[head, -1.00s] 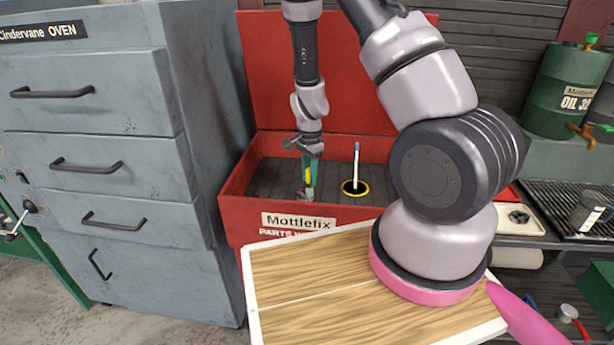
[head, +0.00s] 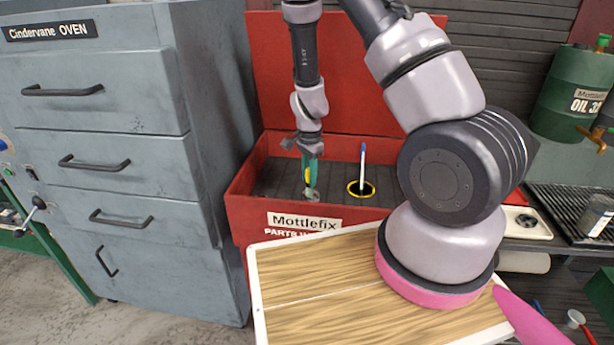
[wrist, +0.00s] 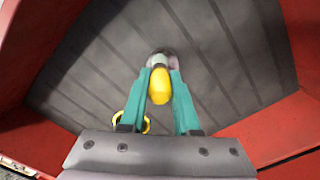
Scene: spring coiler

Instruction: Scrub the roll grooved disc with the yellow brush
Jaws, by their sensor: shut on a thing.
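My gripper (head: 311,172) reaches down into the red parts washer (head: 240,205). Its teal fingers are shut on the yellow brush (wrist: 159,87), whose yellow handle shows between them in the wrist view. The brush also shows in the head view (head: 307,175). A pale grey-pink shape (wrist: 163,55) lies just beyond the handle at the washer floor. I cannot tell whether it is the brush head, the roll grooved disc or both together. No other disc is clear in the frames.
A blue-and-white stick (head: 363,155) stands in a yellow-rimmed black hole (head: 361,188) right of my gripper. The washer's walls surround the gripper. A grey oven cabinet (head: 110,150) stands at left. A green oil drum (head: 572,90) is at right.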

